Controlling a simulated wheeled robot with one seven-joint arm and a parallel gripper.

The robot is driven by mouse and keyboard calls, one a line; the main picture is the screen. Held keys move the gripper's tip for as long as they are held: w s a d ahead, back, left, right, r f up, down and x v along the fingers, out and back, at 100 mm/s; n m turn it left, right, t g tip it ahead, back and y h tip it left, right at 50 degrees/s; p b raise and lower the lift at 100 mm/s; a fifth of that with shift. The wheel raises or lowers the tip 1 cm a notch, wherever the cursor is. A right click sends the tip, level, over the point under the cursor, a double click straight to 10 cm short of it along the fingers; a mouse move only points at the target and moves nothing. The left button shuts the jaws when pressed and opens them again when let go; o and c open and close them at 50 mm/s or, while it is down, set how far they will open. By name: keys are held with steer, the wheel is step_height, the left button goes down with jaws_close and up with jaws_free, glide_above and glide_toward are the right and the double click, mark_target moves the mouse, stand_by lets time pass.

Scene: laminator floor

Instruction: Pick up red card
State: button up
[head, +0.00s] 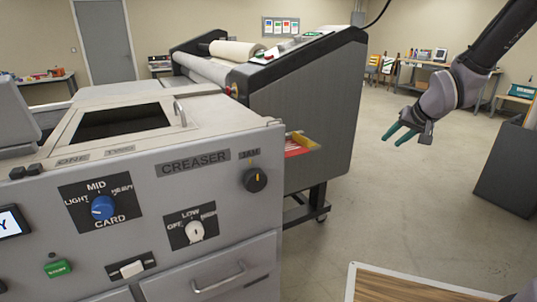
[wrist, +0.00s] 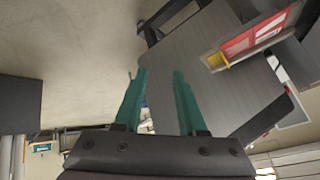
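What looks like the red card (head: 297,151) shows as a red patch in an opening low on the side of the dark grey laminator (head: 310,100), with yellow beside it. Its far parts are hidden by the creaser's corner and the opening. In the wrist view the red patch (wrist: 238,45) lies at upper right, in a pale-framed opening with yellow at its left end. My gripper (head: 397,133) hangs in the air to the right of the laminator, well apart from the red patch. Its teal fingers (wrist: 159,78) are spread with nothing between them.
The grey creaser (head: 205,185) with knobs, a drawer handle and an open top hatch fills the left front. A wood-topped surface (head: 400,290) is at the bottom. A dark cabinet (head: 508,170) stands at right. The floor (head: 420,210) between is clear.

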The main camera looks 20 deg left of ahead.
steer(key=s+a+f+m+t+y, duration=0.1)
steer(key=a+f+m+y, duration=0.2)
steer(key=a+f, duration=0.35)
steer(key=s+a+f+m+t+y, duration=0.1)
steer(key=a+f+m+t+y, duration=0.2)
steer(key=a, duration=0.7)
steer(key=s+a+f+m+y, duration=0.25)
steer(key=a+f, duration=0.35)
steer(key=a, duration=0.3)
steer(key=w+a+t+y, duration=0.1)
steer(key=w+a, duration=0.6)
steer(key=a, duration=0.1)
steer(key=shift+w+a, duration=0.15)
steer(key=shift+w, duration=0.1)
steer(key=shift+c, duration=0.3)
jaws_close()
